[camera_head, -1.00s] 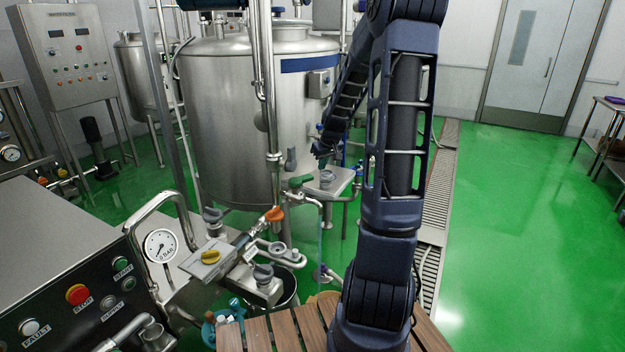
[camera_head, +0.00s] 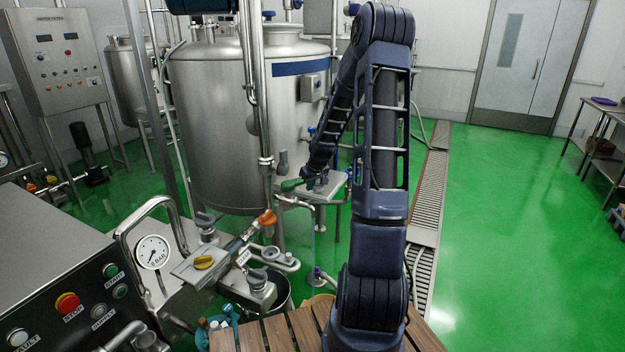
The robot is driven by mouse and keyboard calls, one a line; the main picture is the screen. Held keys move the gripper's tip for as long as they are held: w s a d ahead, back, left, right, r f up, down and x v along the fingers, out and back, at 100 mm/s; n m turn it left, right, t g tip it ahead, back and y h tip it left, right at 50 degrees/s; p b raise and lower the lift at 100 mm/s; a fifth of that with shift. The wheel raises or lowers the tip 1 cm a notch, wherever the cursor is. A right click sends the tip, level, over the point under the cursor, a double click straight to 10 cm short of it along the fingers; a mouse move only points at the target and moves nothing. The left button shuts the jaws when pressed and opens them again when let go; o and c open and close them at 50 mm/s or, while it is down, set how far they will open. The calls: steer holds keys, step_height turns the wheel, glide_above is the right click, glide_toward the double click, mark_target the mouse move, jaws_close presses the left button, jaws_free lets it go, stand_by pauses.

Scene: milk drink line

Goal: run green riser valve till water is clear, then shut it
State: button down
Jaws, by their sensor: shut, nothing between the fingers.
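The green valve handle (camera_head: 291,185) sits on the riser pipework in front of the large steel tank, left of a small steel shelf. It lies roughly crosswise, tilted a little. My gripper (camera_head: 306,178) is shut and empty, pointing down just right of the handle. From this view I cannot tell whether it touches the handle. Below the valve a thin pale-blue vertical line (camera_head: 313,242) shows at the outlet; it may be water, and its clarity is too small to judge.
An orange valve handle (camera_head: 266,219) and a yellow one (camera_head: 204,262) are nearby at the lower left. A pressure gauge (camera_head: 153,251) and control box (camera_head: 62,290) stand at left. The large tank (camera_head: 215,120) is behind. Green floor (camera_head: 510,220) at right is open.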

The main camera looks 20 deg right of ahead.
steer(key=shift+w+a+f, duration=0.1)
steer(key=shift+w+a, duration=0.2)
steer(key=shift+w, duration=0.7)
steer(key=shift+w+a, duration=0.25)
steer(key=shift+w, duration=0.75)
steer(key=shift+w+d+n, duration=0.2)
steer(key=shift+w+n, duration=0.25)
steer(key=shift+n, duration=0.25)
steer(key=shift+w+d+n+g+y, duration=0.15)
steer(key=shift+w+n+y, duration=0.3)
steer(key=shift+n, duration=0.3)
steer(key=shift+w+a+n+g+y, duration=0.15)
steer(key=shift+w+n+y, duration=0.1)
steer(key=shift+w+n, duration=0.7)
steer(key=shift+w, duration=0.15)
steer(key=s+d+r, duration=0.5)
steer(key=r, duration=0.4)
steer(key=shift+s+d+r, duration=0.2)
steer(key=shift+s, duration=0.1)
